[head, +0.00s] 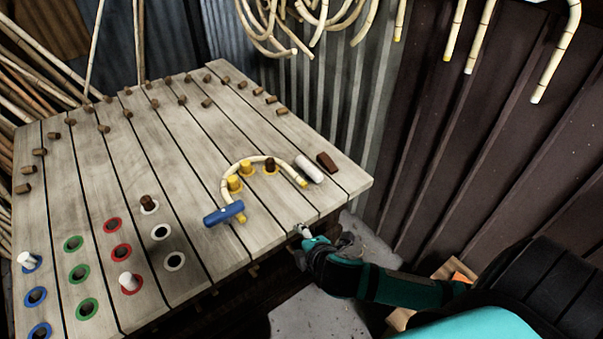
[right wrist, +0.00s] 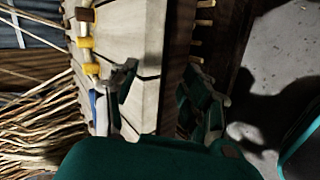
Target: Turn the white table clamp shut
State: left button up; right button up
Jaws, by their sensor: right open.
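The white clamp (head: 309,168) is on the slatted table (head: 190,130), beside the right end of a bent rattan cane (head: 226,182). I cannot tell its exact turn. A blue clamp (head: 224,213) lies across the cane's other end. My right gripper (head: 303,243) is open at the table's near right edge, below and apart from the white clamp. In the right wrist view its spread fingers (right wrist: 160,88) are on either side of the table edge, with nothing clearly held. I cannot make out the white clamp there. My left gripper is not in view.
Yellow pegs (head: 234,183) stand inside the cane's curve, and a brown wedge (head: 327,162) lies beside the white clamp. Colored ringed holes (head: 121,252) and several brown pegs spread over the table. A corrugated wall (head: 480,120) with hanging canes is at the right.

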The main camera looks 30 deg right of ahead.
jog(key=w+d+r+n+t, duration=0.2)
jog(key=w+d+r+n, duration=0.15)
jog(key=n, duration=0.25)
jog(key=n+t+y+b, duration=0.1)
jog(key=n+y, duration=0.1)
jog(key=n, duration=1.3)
send_near(307, 163)
jog(key=p+x, duration=0.1)
jog(key=x, duration=1)
jog(key=shift+a, duration=0.1)
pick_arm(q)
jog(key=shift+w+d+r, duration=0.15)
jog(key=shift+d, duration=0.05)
pick_arm(e)
grip_shut()
